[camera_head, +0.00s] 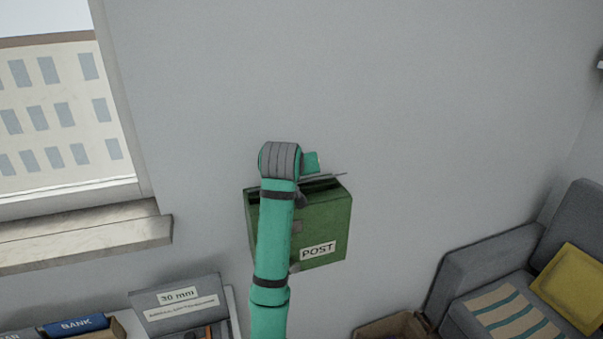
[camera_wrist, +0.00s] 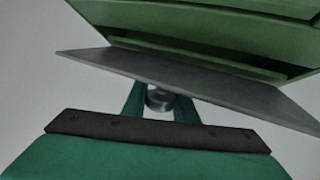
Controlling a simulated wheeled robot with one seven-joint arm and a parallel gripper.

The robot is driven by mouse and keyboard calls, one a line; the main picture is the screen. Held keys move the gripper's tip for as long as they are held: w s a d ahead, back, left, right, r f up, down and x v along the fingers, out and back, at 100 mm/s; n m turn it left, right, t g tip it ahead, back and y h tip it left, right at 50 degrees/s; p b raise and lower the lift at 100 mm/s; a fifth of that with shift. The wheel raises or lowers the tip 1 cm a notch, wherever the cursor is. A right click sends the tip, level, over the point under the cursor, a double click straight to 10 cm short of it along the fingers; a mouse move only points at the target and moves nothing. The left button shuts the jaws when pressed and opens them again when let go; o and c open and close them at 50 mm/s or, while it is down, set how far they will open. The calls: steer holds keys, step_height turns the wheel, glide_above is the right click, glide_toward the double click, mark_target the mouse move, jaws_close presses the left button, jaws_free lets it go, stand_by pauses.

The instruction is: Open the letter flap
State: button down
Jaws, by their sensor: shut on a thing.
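The green post box (camera_head: 330,215) with a white POST label is fixed to the grey wall; its left part is behind my arm. Its grey letter flap (camera_head: 328,179) shows as a thin plate at the top, standing out from the box with a dark gap under it. In the wrist view the flap (camera_wrist: 215,88) runs across the picture, tilted, with the green box (camera_wrist: 200,30) behind it. My gripper (camera_wrist: 160,98) is shut on a small round grey knob (camera_wrist: 158,102) at the flap. In the head view the fingertips are hard to make out.
A window with a sill (camera_head: 90,240) is at the left. A grey sofa (camera_head: 480,255) with a yellow cushion (camera_head: 575,285) is at the lower right. Below the box are a grey labelled bin (camera_head: 180,310) and a brown box (camera_head: 390,328). The wall above is bare.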

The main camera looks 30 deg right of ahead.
steer(key=shift+r, duration=0.1)
steer(key=c, duration=1.5)
jaws_free()
steer(key=shift+o, duration=0.2)
steer(key=shift+a, duration=0.1)
steer(key=v, duration=1)
steer(key=shift+s+a+r, duration=0.15)
steer(key=shift+s+a, duration=0.05)
steer(key=shift+s, duration=0.05)
